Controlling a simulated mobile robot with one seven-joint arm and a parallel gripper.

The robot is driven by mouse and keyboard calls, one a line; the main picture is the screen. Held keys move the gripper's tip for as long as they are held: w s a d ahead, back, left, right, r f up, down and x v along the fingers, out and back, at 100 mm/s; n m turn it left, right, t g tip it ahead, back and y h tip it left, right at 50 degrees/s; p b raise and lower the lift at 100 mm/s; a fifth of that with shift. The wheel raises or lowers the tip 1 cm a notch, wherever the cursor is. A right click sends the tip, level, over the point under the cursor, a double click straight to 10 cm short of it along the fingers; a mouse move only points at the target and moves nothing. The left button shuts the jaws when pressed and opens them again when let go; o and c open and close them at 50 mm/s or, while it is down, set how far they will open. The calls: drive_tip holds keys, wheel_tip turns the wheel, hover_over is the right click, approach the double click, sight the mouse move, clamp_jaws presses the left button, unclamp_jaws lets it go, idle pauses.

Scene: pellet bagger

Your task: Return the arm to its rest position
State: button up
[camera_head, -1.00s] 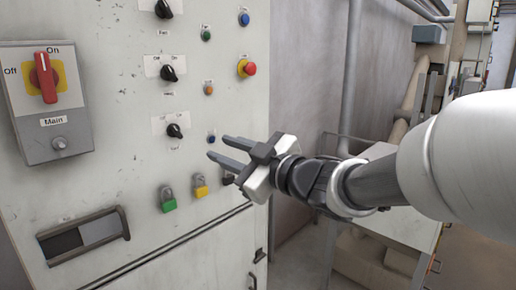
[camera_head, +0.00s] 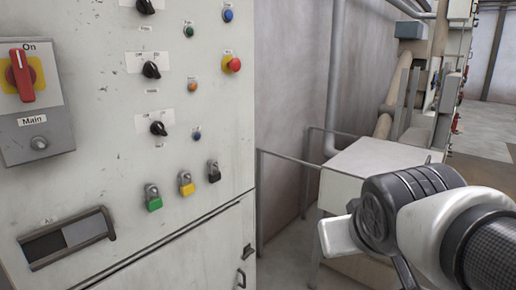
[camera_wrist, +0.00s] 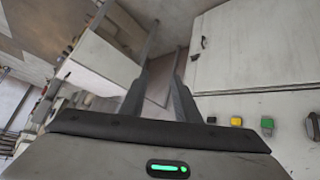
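My gripper (camera_wrist: 165,45) shows in the wrist view with its two dark fingers apart and only background between them. In the head view my arm's white and black end parts are at the lower right, beside the control cabinet (camera_head: 105,140) and in front of a white box-like unit; the fingers cannot be made out there. The gripper touches nothing that I can see.
The cabinet fills the left, with a red main switch (camera_head: 20,77), black selector knobs, a red emergency button (camera_head: 231,64) and several padlocks, one green (camera_head: 153,203). The white unit (camera_head: 375,165) and a metal rail stand close by. Open floor (camera_head: 490,125) lies at the far right.

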drive_tip(key=s+a+f+m+g+y, duration=0.1)
drive_tip(key=s+f+g, duration=0.2)
drive_tip(key=s, duration=0.4)
wheel_tip(320, 180, up, 19)
drive_tip(key=p, duration=1.9)
drive_tip(key=shift+s+a, duration=0.4)
